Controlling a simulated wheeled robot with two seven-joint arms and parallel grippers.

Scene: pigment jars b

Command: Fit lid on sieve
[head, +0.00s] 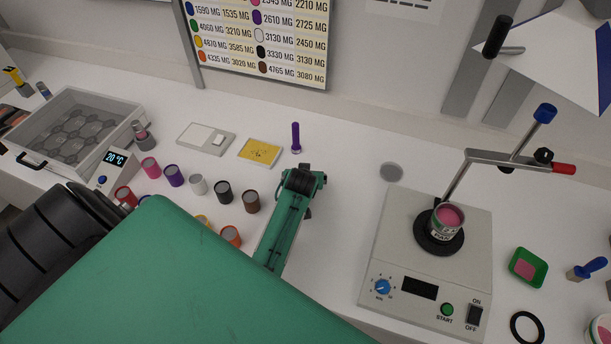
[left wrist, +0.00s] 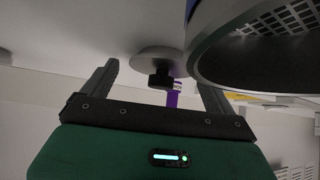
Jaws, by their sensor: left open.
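In the left wrist view, a pale round lid (left wrist: 143,57) with a black knob (left wrist: 160,78) shows between my left fingers. My left gripper (left wrist: 155,82) is open, one finger on each side of the knob, with nothing clasped. Whether a finger touches the knob, I cannot tell. A large dark round body with a metal rim (left wrist: 245,87) and a grid pattern, apparently the sieve, fills the upper right of that view, very close. My right gripper is out of view.
A purple upright stick (head: 296,138) stands just beyond my gripper. Several pigment jars, including a brown one (head: 251,202), stand to its left. A stirrer (head: 384,262) with a pink-filled jar (head: 449,217) stands right. Some bare table lies between, with a flat grey disc (head: 391,172).

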